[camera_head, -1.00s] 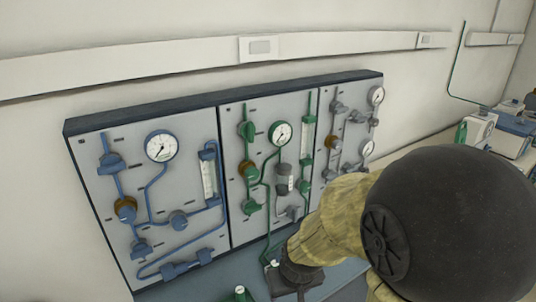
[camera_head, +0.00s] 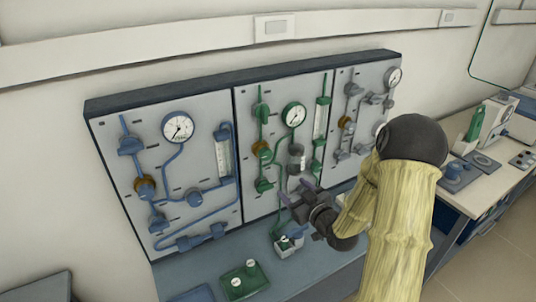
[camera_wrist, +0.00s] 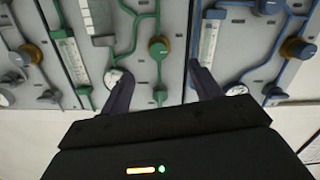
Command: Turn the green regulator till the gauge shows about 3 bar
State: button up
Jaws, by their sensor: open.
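The green-piped middle panel (camera_head: 247,178) stands upright in the head view. Its round white gauge (camera_head: 293,115) is near the top; the needle is too small to read. A green knob with a brass collar (camera_head: 261,150), apparently the regulator, sits left of and below the gauge. It also shows in the wrist view (camera_wrist: 158,47), inverted there. My gripper (camera_head: 303,188) is in front of the panel's lower right part, below the gauge. In the wrist view, my gripper (camera_wrist: 160,68) is open and empty, its fingers apart. The left finger partly covers the gauge (camera_wrist: 116,77).
A blue-piped panel (camera_head: 109,150) stands left, a grey-piped panel (camera_head: 341,84) right. Other green valve knobs (camera_head: 263,185) are close to the collared one. Small trays (camera_head: 243,281) lie on the bench below. A beige bench (camera_head: 496,180) with devices is at right.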

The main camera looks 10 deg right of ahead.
aim_at(267, 156)
jog(key=shift+d+r+t, duration=0.3)
jog(key=shift+r+t, duration=0.3)
jog(key=shift+r, duration=0.05)
jog(key=p+x, duration=0.6)
jog(key=x, duration=1)
jog(key=shift+a, duration=0.15)
jog(key=shift+p+x, duration=0.3)
jog(key=shift+x, duration=0.45)
jog(key=shift+s, duration=0.15)
jog(key=shift+c, duration=0.6)
jog(key=c, duration=0.9)
